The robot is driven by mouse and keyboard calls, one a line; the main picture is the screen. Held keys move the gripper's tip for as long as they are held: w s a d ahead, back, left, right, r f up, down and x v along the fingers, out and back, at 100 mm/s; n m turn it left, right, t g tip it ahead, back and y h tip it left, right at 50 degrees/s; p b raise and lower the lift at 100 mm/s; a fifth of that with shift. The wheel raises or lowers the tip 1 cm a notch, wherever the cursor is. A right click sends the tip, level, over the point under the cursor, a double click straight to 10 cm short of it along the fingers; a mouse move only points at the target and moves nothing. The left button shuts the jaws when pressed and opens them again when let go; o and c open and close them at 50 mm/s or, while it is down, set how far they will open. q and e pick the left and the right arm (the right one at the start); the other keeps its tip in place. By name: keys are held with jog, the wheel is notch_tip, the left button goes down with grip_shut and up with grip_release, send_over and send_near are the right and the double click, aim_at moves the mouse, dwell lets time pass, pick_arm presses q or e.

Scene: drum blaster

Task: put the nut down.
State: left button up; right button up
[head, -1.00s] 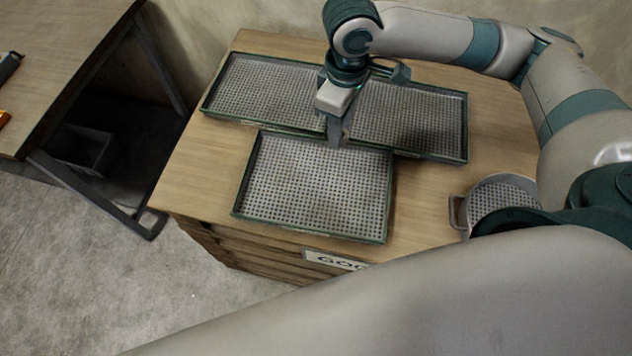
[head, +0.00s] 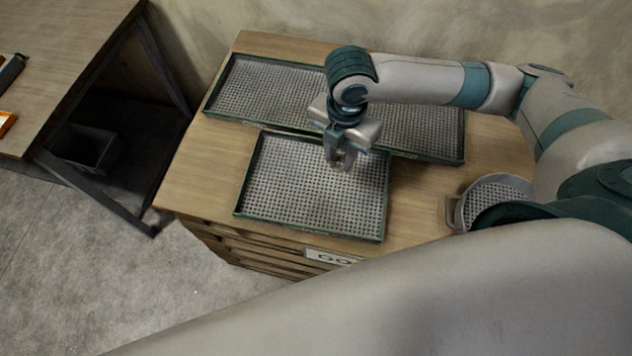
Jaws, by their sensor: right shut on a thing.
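My right gripper (head: 341,162) is over the back right part of the front tray (head: 270,207), pointing down with its fingertips close to the perforated floor. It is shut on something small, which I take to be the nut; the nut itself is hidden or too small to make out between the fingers. The front tray is a green-rimmed metal tray that looks empty. I cannot tell whether the fingertips touch it. My left gripper is not in view; a large pale arm link of mine crosses the bottom of the picture.
A long, green-rimmed perforated tray (head: 262,92) lies behind the front tray. A round perforated basket (head: 493,190) with a handle stands at the right. All are on a wooden cabinet top (head: 190,175). Another table (head: 55,50) stands at the left, with a dark bin (head: 88,150) beneath.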

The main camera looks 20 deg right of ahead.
aim_at(293, 181)
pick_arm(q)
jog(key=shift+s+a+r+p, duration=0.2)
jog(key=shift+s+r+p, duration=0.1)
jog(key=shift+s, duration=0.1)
pick_arm(e)
jog(key=n, duration=0.2)
jog(key=s+f+n, duration=0.1)
jog(key=n, duration=0.1)
jog(key=shift+a+f+n, duration=0.1)
jog(key=shift+f+n, duration=0.1)
jog(key=shift+n, duration=0.2)
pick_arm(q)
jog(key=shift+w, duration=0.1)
pick_arm(e)
jog(key=shift+a, duration=0.1)
